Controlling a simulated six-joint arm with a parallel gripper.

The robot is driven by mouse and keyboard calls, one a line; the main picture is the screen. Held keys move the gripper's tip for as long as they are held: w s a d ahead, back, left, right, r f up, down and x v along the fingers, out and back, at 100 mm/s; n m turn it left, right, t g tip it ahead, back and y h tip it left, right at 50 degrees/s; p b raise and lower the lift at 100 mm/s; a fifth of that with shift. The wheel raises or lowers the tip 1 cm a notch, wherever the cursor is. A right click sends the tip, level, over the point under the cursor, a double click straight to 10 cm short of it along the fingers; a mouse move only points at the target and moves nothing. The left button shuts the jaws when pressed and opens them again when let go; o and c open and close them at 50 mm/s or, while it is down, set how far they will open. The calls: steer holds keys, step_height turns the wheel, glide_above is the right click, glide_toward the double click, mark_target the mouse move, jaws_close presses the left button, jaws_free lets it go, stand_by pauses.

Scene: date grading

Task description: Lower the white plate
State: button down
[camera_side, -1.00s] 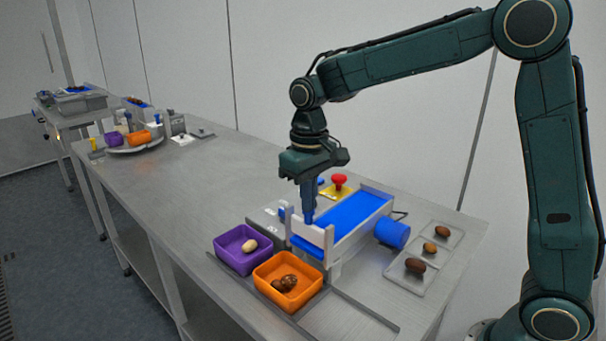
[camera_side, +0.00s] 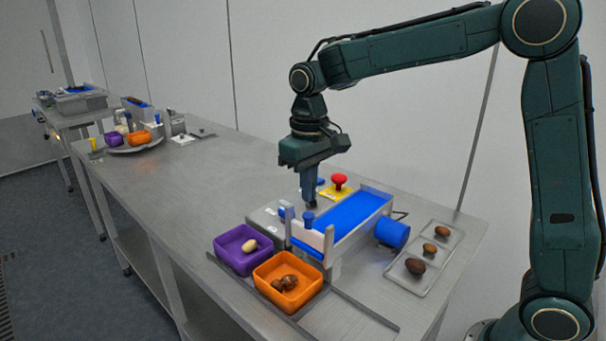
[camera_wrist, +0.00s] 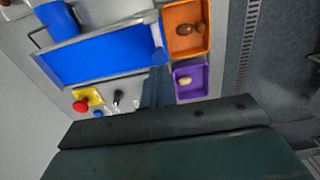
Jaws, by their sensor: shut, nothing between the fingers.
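The white plate (camera_side: 309,237) stands upright between two grey posts at the near end of the blue conveyor belt (camera_side: 352,213). It sits low between the posts, with a blue knob (camera_side: 308,218) on top. In the wrist view, the knob (camera_wrist: 160,57) shows at the belt's end beside the bins. My gripper (camera_side: 311,206) is shut and empty. It hangs pointing down just above and behind the knob, and looks apart from it. Whether the plate's lower edge meets the belt cannot be told.
A purple bin (camera_side: 241,249) holds a pale date, and an orange bin (camera_side: 288,282) holds brown dates. A red button (camera_side: 339,180) on a yellow base stands behind the belt. A clear tray (camera_side: 424,262) with three dates lies right.

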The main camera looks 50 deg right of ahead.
mark_target(309, 215)
steer(key=shift+r, duration=2)
steer(key=s+d+t, duration=0.2)
steer(key=s, duration=1)
steer(key=s+d+t, duration=0.2)
steer(key=s+t, duration=0.1)
steer(key=s, duration=0.9)
steer(key=shift+d+f+t, duration=0.2)
steer(key=shift+t, duration=0.1)
